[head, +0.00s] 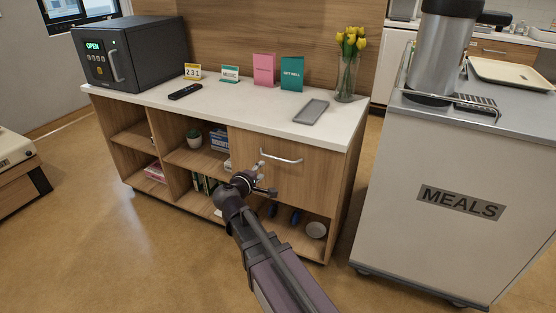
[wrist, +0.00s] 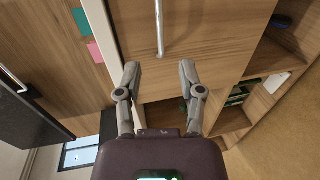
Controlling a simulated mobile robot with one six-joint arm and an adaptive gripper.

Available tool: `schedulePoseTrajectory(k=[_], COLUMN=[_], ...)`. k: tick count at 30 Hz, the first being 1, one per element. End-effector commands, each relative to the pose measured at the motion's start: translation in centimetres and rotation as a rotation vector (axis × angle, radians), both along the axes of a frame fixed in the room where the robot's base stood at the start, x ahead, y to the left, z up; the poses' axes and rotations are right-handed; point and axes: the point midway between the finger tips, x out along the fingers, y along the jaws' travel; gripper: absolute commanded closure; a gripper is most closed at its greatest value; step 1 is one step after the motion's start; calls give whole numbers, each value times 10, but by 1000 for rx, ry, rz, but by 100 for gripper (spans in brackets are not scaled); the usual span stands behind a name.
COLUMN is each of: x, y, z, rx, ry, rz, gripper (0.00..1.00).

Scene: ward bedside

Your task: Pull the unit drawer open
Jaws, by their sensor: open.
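The unit drawer (head: 305,186) is the wooden front at the right of the bedside unit, under the white top. It looks shut and flush. Its silver bar handle (head: 281,157) runs across its upper part. In the wrist view the handle (wrist: 160,28) stands upright in the picture, with its near end just beyond the gap between the fingertips. My gripper (head: 266,178) is open and empty, in front of the drawer, a little below and left of the handle. The fingers show at either side in the wrist view (wrist: 159,69). I see no contact with the handle.
The unit top (head: 235,104) holds a black safe (head: 128,52), a remote (head: 185,91), cards, a grey tablet (head: 311,111) and a flower vase (head: 347,75). Open shelves lie left of and below the drawer. A meals cart (head: 440,240) stands close at the right.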

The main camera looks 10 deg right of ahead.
Motion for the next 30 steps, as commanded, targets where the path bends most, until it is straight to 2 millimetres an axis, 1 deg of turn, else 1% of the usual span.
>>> schedulePoseTrajectory(k=[18, 24, 30], x=[73, 89, 96], y=[-51, -63, -69], z=[-20, -24, -25], rx=[1, 0, 0], ry=[-1, 0, 0], rz=[0, 0, 1], gripper=[50, 50, 50])
